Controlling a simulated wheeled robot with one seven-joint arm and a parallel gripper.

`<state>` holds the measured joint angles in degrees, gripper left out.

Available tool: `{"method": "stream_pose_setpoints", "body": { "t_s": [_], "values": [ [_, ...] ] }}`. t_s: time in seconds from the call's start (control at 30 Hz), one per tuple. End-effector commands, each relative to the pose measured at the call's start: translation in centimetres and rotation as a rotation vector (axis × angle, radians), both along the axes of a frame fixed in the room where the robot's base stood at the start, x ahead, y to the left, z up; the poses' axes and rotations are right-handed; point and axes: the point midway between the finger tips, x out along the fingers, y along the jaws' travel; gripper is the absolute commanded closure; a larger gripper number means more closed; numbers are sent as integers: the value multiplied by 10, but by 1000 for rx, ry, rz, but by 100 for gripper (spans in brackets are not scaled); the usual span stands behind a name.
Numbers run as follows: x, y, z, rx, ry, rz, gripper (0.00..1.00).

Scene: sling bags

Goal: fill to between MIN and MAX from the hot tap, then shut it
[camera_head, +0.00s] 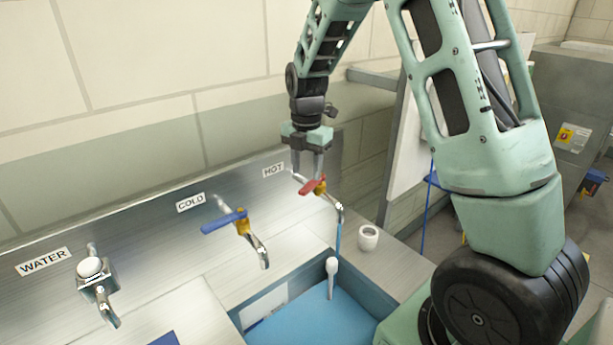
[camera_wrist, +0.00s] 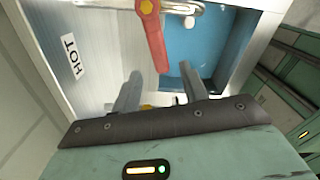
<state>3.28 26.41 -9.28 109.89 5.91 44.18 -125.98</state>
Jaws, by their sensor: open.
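The hot tap has a red lever (camera_head: 313,187) and a chrome spout (camera_head: 338,207) beside the HOT label (camera_head: 273,170). A thin blue stream (camera_head: 338,237) falls from this spout. Blue water (camera_head: 325,318) stands in the sink basin. A pale plate (camera_head: 264,306) is on the basin's inner wall; I cannot read MIN or MAX marks on it. My gripper (camera_head: 308,172) is open, pointing down right at the hot tap. In the wrist view, the red lever's (camera_wrist: 153,40) end reaches toward the gap between my open fingers (camera_wrist: 158,82); I cannot tell whether they touch.
The cold tap has a blue lever (camera_head: 224,221), left of the hot one. A WATER tap (camera_head: 95,270) is farther left. A white upright fitting (camera_head: 332,275) rises from the basin. A white cup-like object (camera_head: 368,237) stands on the counter right of the stream.

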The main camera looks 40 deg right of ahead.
Motion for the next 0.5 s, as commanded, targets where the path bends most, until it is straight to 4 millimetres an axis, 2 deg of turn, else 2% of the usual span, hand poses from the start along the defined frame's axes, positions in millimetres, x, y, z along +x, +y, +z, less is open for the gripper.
{"method": "stream_pose_setpoints", "body": {
  "t_s": [0.2,0.5],
  "values": [
    [-1,0,-31,1,4,-1,56],
    [0,0,-45,-1,-1,-1,56]
  ]
}}
